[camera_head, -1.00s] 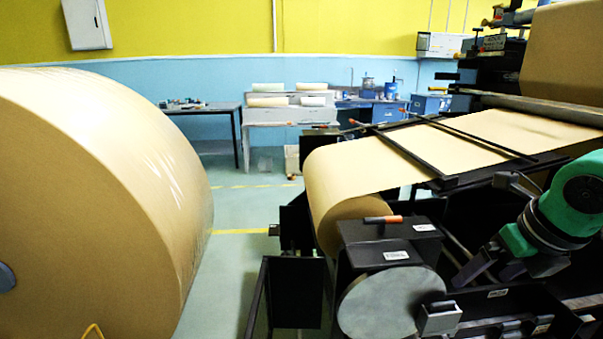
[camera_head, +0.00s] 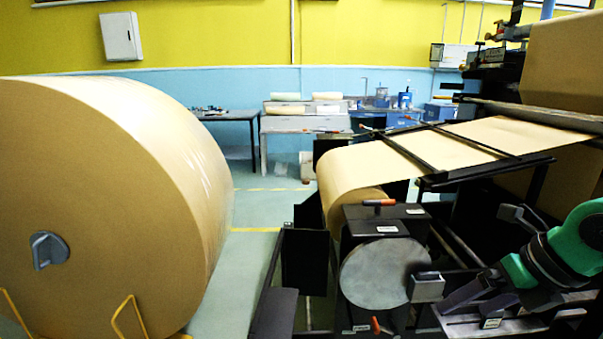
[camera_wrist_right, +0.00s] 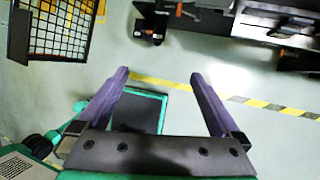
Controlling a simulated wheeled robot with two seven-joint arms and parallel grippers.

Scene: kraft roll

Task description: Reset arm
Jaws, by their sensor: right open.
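My right gripper (camera_head: 468,303) hangs in front of the machine at the lower right of the head view, below its green wrist. In the right wrist view its two purple fingers (camera_wrist_right: 158,76) stand wide apart with nothing between them. Grey floor and a yellow-black tape line show beyond the fingers. My left gripper cannot be made out in the head view.
A huge kraft paper roll (camera_head: 120,200) with a grey hub (camera_head: 47,250) fills the left. The machine (camera_head: 385,270) with its paper web (camera_head: 450,145) fills the right. Floor shows between them. Tables stand at the back; a mesh panel (camera_wrist_right: 60,28) shows in the wrist view.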

